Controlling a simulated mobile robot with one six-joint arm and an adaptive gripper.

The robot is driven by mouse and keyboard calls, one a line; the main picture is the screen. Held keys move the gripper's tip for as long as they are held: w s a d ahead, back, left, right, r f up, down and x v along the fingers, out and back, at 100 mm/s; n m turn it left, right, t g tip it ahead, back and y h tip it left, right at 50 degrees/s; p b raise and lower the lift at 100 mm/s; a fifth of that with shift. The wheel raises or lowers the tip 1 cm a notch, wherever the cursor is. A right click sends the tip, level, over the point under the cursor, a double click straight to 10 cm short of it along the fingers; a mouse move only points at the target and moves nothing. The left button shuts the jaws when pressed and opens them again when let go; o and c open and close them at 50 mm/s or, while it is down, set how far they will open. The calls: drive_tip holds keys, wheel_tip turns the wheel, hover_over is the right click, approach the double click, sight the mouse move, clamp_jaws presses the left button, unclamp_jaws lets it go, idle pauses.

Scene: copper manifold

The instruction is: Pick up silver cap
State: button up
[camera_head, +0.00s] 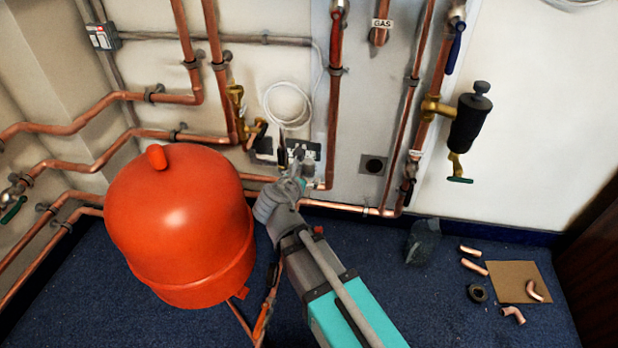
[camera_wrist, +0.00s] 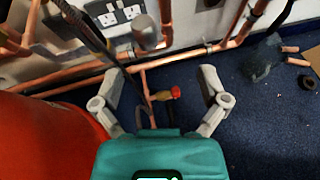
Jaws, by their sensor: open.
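A silver-grey cylinder (camera_wrist: 147,32), which looks like the silver cap, shows in the wrist view beside a white double socket (camera_wrist: 118,17) and in front of a vertical copper pipe. My gripper (camera_wrist: 162,76) is open, with its two light grey fingers spread wide and nothing held between them. The cylinder lies beyond the fingertips, slightly left of the middle of the gap, and apart from them. In the head view my gripper (camera_head: 291,176) is in front of the wall sockets and hides part of that area, so the cap cannot be made out clearly there.
A large orange-red tank (camera_head: 180,225) stands close left of my arm. Copper pipes (camera_head: 333,110) run up and along the wall near my gripper. A black valve body (camera_head: 470,120) juts out at right. Loose copper fittings (camera_head: 472,267) and a brown board (camera_head: 510,280) lie on the blue floor.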

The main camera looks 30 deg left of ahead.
sight(307, 166)
drive_tip(key=shift+s+a+f+n+y+b, duration=0.15)
drive_tip(key=shift+s+a+f+n+b, duration=0.15)
drive_tip(key=shift+a, duration=0.2)
drive_tip(key=shift+s+a+f+n+y+b, duration=0.1)
drive_tip(key=shift+s+a+f+n+y, duration=0.1)
drive_tip(key=shift+s+a+n, duration=0.2)
drive_tip(key=shift+w, duration=0.1)
drive_tip(key=shift+b+x, duration=1.65)
drive_tip(key=shift+x, duration=2.65)
drive_tip(key=shift+r, duration=0.1)
drive_tip(key=shift+b+x, duration=1)
drive_tip(key=shift+x, duration=1.65)
drive_tip(key=shift+r, duration=0.1)
drive_tip(key=c, duration=1.3)
